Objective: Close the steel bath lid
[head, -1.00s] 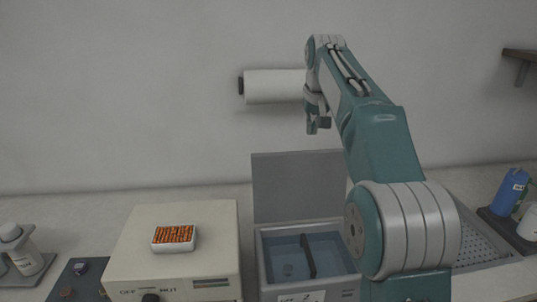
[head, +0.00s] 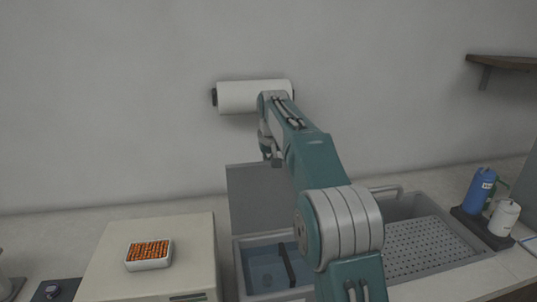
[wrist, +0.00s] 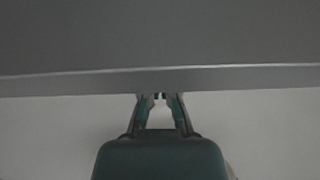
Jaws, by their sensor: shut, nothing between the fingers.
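The steel bath (head: 240,240) stands on the counter and holds water with a dark divider across it. Its grey lid (head: 258,198) stands open and upright at the back of the bath. My gripper (head: 273,158) is near the lid's top edge, shut and empty. In the wrist view the lid (wrist: 160,40) fills the upper part as a dark panel with a lighter edge. There my gripper (wrist: 160,97) has its fingertips at or close to that edge; I cannot tell whether they touch. My arm hides the bath's right side.
A cream hot plate box (head: 155,245) with a tray of orange pieces (head: 149,254) stands left of the bath. A sink with a perforated drainer (head: 425,245) is at right, with blue (head: 480,190) and white (head: 503,218) bottles beyond. A paper roll (head: 250,96) hangs on the wall.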

